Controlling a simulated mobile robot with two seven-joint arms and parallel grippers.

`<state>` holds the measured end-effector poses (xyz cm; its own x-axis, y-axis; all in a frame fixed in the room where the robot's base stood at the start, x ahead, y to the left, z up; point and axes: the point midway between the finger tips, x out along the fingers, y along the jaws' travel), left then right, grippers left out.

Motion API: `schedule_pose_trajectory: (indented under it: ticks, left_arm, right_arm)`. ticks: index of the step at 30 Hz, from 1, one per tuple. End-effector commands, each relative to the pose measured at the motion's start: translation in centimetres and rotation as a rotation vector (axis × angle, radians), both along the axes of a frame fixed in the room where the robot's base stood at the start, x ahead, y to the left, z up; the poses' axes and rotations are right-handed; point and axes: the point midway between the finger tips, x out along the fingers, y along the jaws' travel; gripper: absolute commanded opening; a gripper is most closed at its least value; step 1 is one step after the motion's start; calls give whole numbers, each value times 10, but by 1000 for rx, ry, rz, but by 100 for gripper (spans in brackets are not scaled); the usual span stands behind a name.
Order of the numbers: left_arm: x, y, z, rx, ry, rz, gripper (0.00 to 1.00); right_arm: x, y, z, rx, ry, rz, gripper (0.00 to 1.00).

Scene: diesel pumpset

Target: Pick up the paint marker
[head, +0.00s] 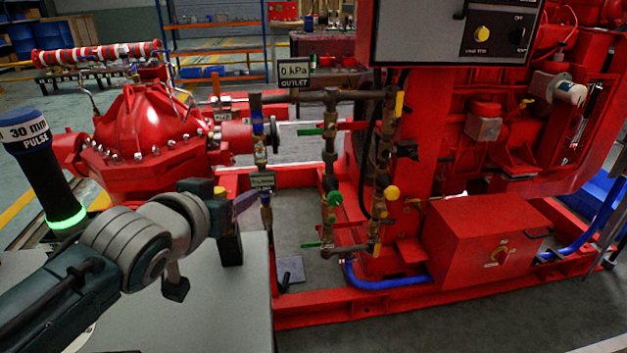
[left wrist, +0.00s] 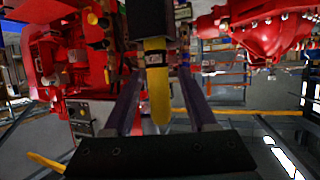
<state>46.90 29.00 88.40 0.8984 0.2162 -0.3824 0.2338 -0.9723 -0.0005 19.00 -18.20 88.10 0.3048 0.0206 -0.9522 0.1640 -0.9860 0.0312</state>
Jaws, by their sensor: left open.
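The paint marker (left wrist: 158,85) is a yellow stick with a dark band and a pale label. It stands in a black block-shaped holder (head: 229,245) on a grey surface, its yellow top end (head: 220,191) showing in the head view. The holder also shows at the top of the left wrist view (left wrist: 152,18). My left gripper (head: 232,203) is open, with its two fingers on either side of the marker in the left wrist view (left wrist: 159,72). I cannot tell whether a finger touches it. My right gripper is not in view.
The grey worktop (head: 235,310) is mostly clear. A black pulse device (head: 45,165) with a green ring stands at the left. The red pump (head: 140,140) and valve pipes (head: 330,190) are just beyond the worktop. A red engine frame (head: 480,250) fills the right.

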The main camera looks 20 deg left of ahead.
Motion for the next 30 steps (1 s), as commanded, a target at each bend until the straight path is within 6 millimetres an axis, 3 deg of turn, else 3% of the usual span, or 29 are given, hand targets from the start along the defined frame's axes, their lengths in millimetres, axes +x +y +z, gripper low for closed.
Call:
schedule_pose_trajectory:
  ticks: [2, 16, 30]
  left_arm:
    - [0, 0, 0, 0, 0, 0, 53]
    - [0, 0, 0, 0, 1, 0, 0]
    - [0, 0, 4, 0, 0, 0, 0]
  right_arm:
    - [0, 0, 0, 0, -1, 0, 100]
    - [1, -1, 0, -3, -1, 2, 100]
    - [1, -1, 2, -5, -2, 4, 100]
